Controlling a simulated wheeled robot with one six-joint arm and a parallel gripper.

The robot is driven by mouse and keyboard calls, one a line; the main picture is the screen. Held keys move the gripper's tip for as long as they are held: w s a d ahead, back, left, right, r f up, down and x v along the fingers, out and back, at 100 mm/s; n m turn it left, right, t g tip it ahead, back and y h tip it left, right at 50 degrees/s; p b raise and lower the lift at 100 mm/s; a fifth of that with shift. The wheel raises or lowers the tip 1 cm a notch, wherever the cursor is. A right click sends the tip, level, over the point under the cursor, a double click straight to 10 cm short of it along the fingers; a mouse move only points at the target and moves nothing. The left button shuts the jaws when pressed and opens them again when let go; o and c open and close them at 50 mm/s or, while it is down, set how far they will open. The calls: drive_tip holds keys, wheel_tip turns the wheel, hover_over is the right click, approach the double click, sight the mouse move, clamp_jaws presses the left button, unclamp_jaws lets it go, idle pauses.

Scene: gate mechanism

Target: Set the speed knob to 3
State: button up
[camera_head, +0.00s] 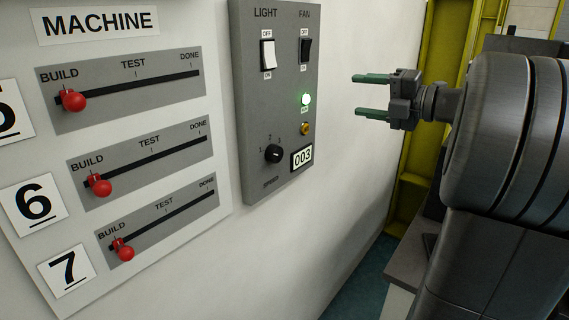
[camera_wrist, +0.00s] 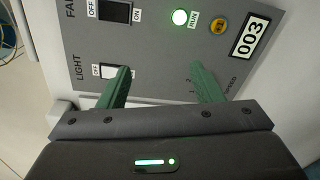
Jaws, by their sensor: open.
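The speed knob (camera_head: 273,153) is a round black knob low on the grey control panel (camera_head: 262,95), with small numerals around it and the word SPEED below. Its pointer is too small to read surely. In the wrist view the knob is hidden behind the right green finger; only part of its scale and the SPEED label show. My gripper (camera_head: 355,95) is open and empty, its two green fingers pointing at the panel. It is apart from the panel, to the right of and above the knob in the head view. It also shows in the wrist view (camera_wrist: 160,70).
The panel also carries a light switch (camera_head: 268,55), a fan switch (camera_head: 305,50), a lit green RUN lamp (camera_head: 305,99), a yellow button (camera_head: 305,128) and a 003 plate (camera_head: 302,158). Left is a machine board with red slider knobs (camera_head: 75,100). A yellow frame (camera_head: 420,150) stands right.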

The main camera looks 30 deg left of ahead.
drive_tip(key=s+f+n+b, duration=0.3)
drive_tip(key=s+f+n, duration=0.15)
drive_tip(key=f, duration=0.25)
drive_tip(key=s+f+n+b, duration=0.2)
drive_tip(key=s+f+n, duration=0.2)
drive_tip(key=f+n, duration=0.25)
drive_tip(key=p, duration=0.2)
approach(278, 156)
drive_tip(key=shift+n+g+y, duration=0.3)
drive_tip(key=shift+n+y, duration=0.1)
drive_tip(key=a, duration=0.7)
drive_tip(key=shift+w+a+f, duration=0.35)
drive_tip(key=shift+a+f, duration=0.05)
drive_tip(key=c, duration=1)
drive_tip(key=shift+b, duration=0.35)
